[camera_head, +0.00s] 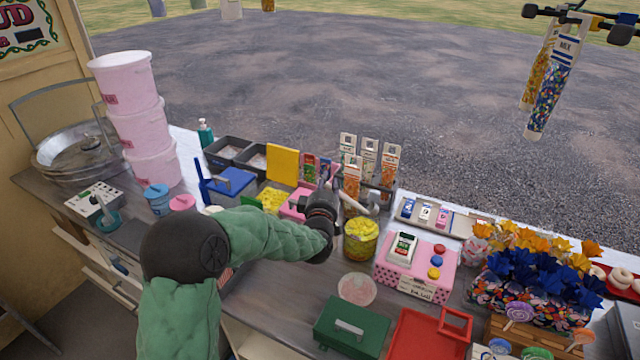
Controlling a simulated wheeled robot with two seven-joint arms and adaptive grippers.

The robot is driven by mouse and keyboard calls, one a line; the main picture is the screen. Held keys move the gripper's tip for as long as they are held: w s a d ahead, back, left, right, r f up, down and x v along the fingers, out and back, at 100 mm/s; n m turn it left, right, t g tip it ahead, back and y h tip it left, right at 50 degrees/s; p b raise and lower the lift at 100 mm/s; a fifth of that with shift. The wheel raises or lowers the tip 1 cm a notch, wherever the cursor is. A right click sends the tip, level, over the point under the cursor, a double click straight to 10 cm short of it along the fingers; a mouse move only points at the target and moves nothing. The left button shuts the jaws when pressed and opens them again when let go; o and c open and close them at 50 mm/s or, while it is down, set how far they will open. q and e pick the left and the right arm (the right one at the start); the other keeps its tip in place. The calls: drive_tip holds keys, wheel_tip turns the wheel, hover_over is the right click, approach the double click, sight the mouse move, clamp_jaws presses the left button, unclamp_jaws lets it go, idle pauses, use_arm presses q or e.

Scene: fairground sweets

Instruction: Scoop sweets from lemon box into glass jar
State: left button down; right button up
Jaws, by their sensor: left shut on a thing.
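The lemon box (271,200) holds yellow sweets and stands behind my left forearm; the arm hides part of it. A yellow panel, seemingly its lid (283,165), stands upright behind it. The glass jar (361,240) stands on the counter right of my left gripper, with yellow sweets visible in it. My left gripper (333,205) is shut on a pale scoop (359,204), held above the jar's mouth and pointing right. The scoop's contents cannot be made out. My right gripper is not in view.
A round clear lid (357,289) lies in front of the jar. A green box (352,328) and red tray (430,335) are nearer. A pink box with a card reader (402,249) stands right of the jar. Tall sweet tubes (368,160) stand behind it.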

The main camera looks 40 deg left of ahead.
use_arm(q)
drive_tip(key=d+r+m+p, duration=0.1)
drive_tip(key=p, duration=0.1)
drive_tip(key=w+d+r+m+p, duration=0.1)
drive_tip(key=r+m, duration=0.1)
drive_tip(key=w+d+r+m+p, duration=0.1)
drive_tip(key=r+p, duration=0.1)
drive_tip(key=shift+w+d+r+p, duration=0.1)
drive_tip(key=shift+d+r+p, duration=0.15)
drive_tip(key=shift+d+p, duration=0.05)
drive_tip(key=shift+d+m, duration=0.15)
drive_tip(key=shift+m, duration=0.25)
drive_tip(key=shift+w, duration=0.1)
drive_tip(key=w+d+r+m+p, duration=0.2)
drive_tip(key=w+d+m+p, duration=0.1)
drive_tip(key=d+m+p, duration=0.3)
drive_tip(key=shift+w+r, duration=0.35)
drive_tip(key=shift+r, duration=0.05)
